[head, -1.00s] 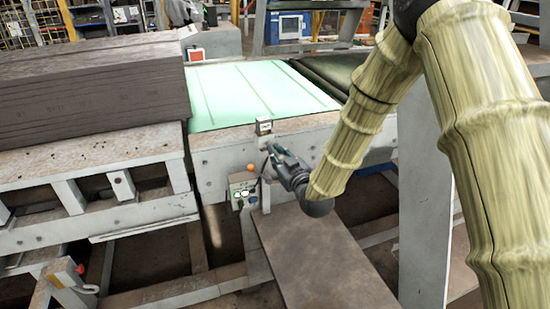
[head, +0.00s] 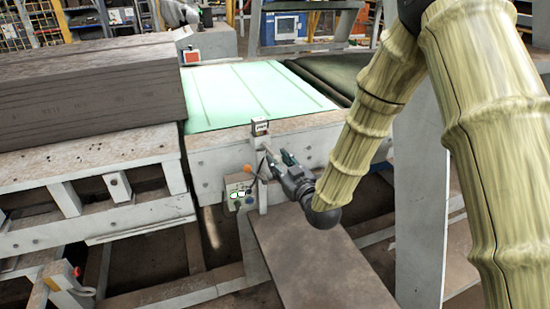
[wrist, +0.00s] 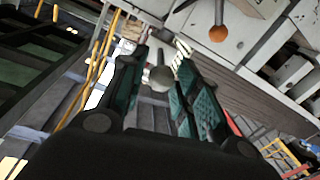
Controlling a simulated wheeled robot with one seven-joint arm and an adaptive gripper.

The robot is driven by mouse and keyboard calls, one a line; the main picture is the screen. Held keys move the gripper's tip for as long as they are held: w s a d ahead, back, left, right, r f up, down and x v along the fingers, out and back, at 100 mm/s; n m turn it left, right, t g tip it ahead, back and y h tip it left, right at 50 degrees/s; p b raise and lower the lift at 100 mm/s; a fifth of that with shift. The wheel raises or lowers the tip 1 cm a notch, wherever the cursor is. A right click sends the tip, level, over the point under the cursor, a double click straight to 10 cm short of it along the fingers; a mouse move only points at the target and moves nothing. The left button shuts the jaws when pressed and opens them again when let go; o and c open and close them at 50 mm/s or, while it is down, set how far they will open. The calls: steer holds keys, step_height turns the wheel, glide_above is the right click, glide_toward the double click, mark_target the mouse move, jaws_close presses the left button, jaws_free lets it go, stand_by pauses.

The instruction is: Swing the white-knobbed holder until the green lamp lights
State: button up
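My gripper (head: 277,157) is at the front side rail of the machine, beside the control box, with its two fingers spread. In the wrist view my gripper (wrist: 163,62) shows teal pads on both sides of a gap. A pale round knob (wrist: 160,77) appears in that gap, with neither pad clearly touching it. The holder's body is small and partly hidden by my fingers in the head view. The grey control box (head: 240,190) carries a small lamp (head: 237,194) that looks pale green; whether it is lit is hard to tell.
An orange ball knob (head: 247,169) sits just left of my fingers and also shows in the wrist view (wrist: 217,34). A small sensor block (head: 260,128) stands on the rail above. A brown board (head: 315,255) lies below my gripper. The green belt (head: 255,92) is behind.

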steer(key=v, duration=0.8)
steer(key=shift+d, duration=0.1)
